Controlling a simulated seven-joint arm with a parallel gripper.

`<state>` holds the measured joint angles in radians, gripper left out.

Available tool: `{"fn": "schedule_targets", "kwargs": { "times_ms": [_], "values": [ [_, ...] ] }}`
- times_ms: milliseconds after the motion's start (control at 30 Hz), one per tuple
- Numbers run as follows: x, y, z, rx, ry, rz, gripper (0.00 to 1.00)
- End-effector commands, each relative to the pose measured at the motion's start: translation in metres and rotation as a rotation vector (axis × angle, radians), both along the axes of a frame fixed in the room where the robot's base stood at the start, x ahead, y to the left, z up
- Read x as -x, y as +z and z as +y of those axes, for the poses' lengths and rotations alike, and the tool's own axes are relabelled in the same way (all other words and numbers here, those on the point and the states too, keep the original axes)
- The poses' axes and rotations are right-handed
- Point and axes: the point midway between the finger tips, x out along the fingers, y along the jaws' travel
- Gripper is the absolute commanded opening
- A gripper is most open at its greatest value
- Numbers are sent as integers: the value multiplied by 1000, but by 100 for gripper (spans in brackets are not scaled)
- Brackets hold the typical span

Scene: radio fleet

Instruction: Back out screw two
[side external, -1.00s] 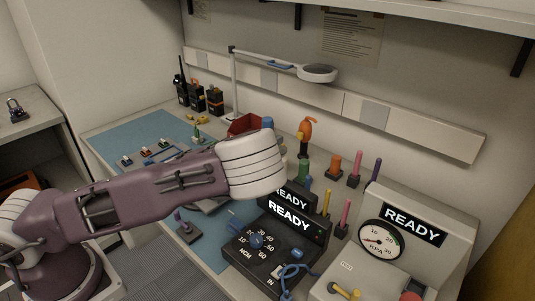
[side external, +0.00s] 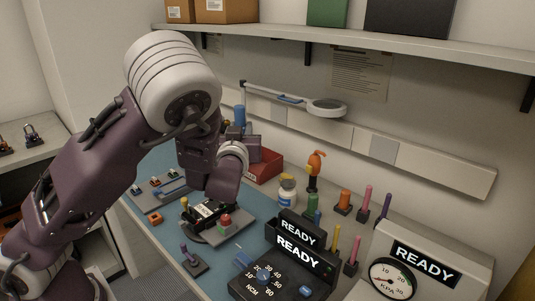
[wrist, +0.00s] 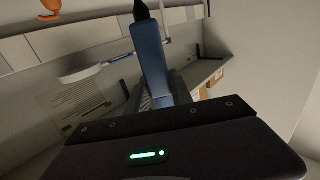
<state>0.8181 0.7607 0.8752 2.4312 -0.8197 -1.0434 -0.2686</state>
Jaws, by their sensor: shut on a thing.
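A radio (side external: 208,213) lies on a grey fixture (side external: 232,231) on the blue mat, with a red-topped block beside it. Its screws are too small to make out. My gripper (wrist: 158,92) is shut on a blue-handled tool (wrist: 153,55) with a dark tip, seen in the wrist view. The tool points away from the gripper body, towards the back wall and shelf. In the side view my arm hides the jaws. A blue cylinder (side external: 239,115) shows above my wrist; I cannot tell for sure whether it is the held tool.
A red bin (side external: 267,166) and a white jar (side external: 287,192) stand behind the fixture. Several coloured tools stand upright at the right. A dial box (side external: 265,276) reads READY, as does the gauge unit (side external: 433,262). A lamp (side external: 327,108) hangs over the bench.

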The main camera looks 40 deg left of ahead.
Motion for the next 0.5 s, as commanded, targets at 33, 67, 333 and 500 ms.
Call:
{"fn": "schedule_targets", "kwargs": {
  "times_ms": [33, 67, 333, 500],
  "values": [
    [9, 2, 9, 2, 86, -1, 0],
    [17, 2, 16, 1, 148, 0, 0],
    [102, -39, 58, -12, 670, 9, 0],
    [132, -65, 57, -9, 808, 4, 0]
  ]
}}
